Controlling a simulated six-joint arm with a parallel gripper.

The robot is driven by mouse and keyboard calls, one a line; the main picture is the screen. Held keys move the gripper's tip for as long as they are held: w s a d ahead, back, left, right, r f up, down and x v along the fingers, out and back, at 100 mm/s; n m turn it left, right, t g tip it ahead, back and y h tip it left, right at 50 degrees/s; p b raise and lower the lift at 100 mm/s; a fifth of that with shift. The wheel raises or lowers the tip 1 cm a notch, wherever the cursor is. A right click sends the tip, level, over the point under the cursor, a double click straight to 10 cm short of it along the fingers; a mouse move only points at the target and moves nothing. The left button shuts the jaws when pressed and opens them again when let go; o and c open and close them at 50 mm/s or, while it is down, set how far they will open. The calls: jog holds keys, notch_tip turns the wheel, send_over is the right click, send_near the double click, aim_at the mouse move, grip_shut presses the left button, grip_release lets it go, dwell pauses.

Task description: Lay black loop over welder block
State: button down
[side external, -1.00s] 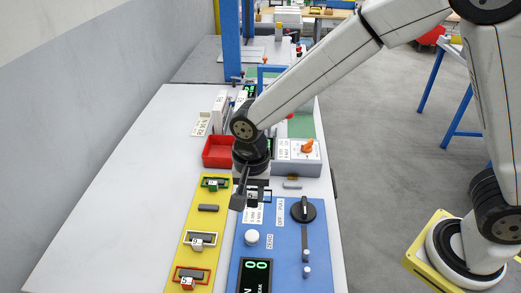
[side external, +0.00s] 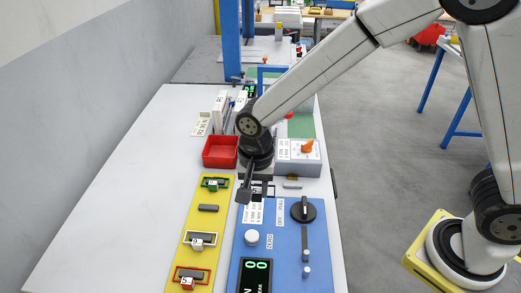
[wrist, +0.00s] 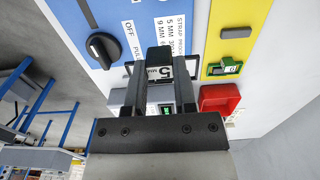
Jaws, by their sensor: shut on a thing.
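My gripper (side external: 256,189) hangs above the upper edge of the blue panel (side external: 275,215), shut on the black loop (side external: 265,190). A bare dark block (side external: 208,208) lies on the yellow strip to the left. I cannot tell which block is the welder block.
The yellow strip (side external: 185,222) also carries blocks with a green loop (side external: 216,184), a white loop (side external: 202,240) and a red loop (side external: 192,274). A red tray (side external: 220,152) and a grey box with an orange knob (side external: 298,157) stand beyond. The left table side is clear.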

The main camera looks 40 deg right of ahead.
send_over(293, 193)
notch_tip(293, 193, down, 6)
jog(key=shift+r, duration=0.25)
jog(key=shift+f, duration=0.1)
jog(key=shift+f, duration=2.55)
jog(key=shift+f, duration=1.05)
jog(key=shift+c, duration=1.7)
grip_release()
notch_tip(293, 193, up, 8)
